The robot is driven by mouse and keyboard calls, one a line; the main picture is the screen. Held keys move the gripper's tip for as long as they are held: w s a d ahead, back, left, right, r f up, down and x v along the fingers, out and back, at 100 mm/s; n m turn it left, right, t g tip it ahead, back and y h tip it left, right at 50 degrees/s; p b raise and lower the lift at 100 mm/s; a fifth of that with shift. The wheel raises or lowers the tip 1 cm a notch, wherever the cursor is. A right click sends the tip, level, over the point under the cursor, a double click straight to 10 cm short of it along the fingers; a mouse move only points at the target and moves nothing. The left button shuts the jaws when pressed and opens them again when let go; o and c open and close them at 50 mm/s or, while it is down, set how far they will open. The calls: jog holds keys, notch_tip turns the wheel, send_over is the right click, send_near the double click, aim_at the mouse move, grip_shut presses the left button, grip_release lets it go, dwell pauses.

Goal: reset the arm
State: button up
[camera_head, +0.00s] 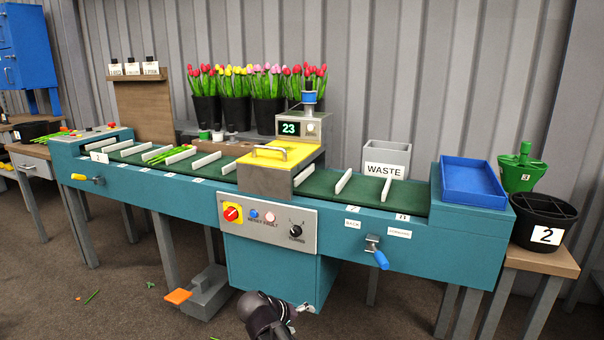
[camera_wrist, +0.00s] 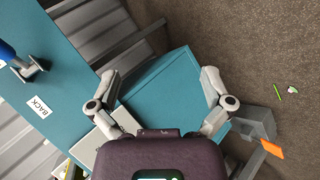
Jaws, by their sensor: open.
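My arm end shows at the bottom middle of the head view, in front of the teal bunching machine (camera_head: 330,212); its fingers are not clear there. In the wrist view my gripper (camera_wrist: 163,82) is open, with its two fingers wide apart and nothing between them. Behind the fingers is the machine's teal lower cabinet (camera_wrist: 165,85). My gripper appears to touch nothing.
The blue crank handle (camera_head: 381,259) and control panel (camera_head: 268,224) face me. A grey pedal with an orange plate (camera_head: 178,296) stands on the floor at left. A blue tray (camera_head: 472,180), black bucket (camera_head: 543,218) and WASTE bin (camera_head: 387,158) are at right. Front floor is mostly clear.

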jog(key=s+d+f+m+g+y, duration=0.2)
jog(key=s+d, duration=0.1)
jog(key=d, duration=0.3)
jog(key=s+d+f+m+g+y+p, duration=0.1)
jog(key=s+d+g+y, duration=0.15)
jog(key=s+d, duration=0.2)
jog(key=s+d+f+m+g+y, duration=0.1)
jog(key=s+d+f+m+y, duration=0.15)
jog(key=d, duration=0.45)
notch_tip(320, 180, up, 39)
jog(key=p, duration=3.8)
jog(key=shift+y, duration=0.3)
jog(key=shift+a+n, duration=0.1)
jog(key=shift+n, duration=0.15)
jog(key=shift+c, duration=0.2)
